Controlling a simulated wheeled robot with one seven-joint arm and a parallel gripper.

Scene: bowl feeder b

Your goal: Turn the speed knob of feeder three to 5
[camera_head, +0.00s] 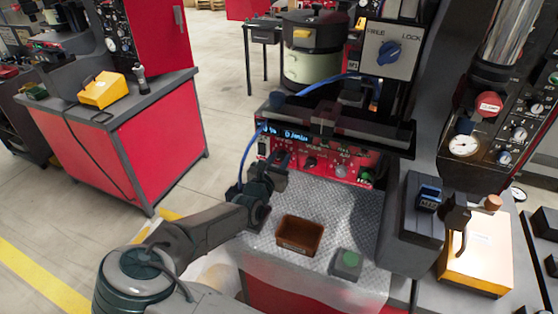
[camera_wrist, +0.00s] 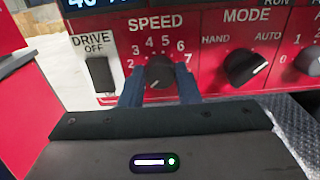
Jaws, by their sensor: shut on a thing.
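The speed knob (camera_wrist: 159,70) is a dark round knob under the white word SPEED on a red panel (camera_wrist: 205,48). Printed numbers from 2 to 7 arc around its top. My gripper (camera_wrist: 159,82) has one blue-grey finger on each side of the knob and is shut on it. I cannot tell clearly which number the knob points to. In the head view my gripper (camera_head: 279,163) is at the left part of the red control panel (camera_head: 340,168), hiding the speed knob there. No feeder number is readable.
Right of the speed knob is the black mode knob (camera_wrist: 244,67); left is the drive switch (camera_wrist: 100,74). A blue cable (camera_head: 247,152) hangs left.

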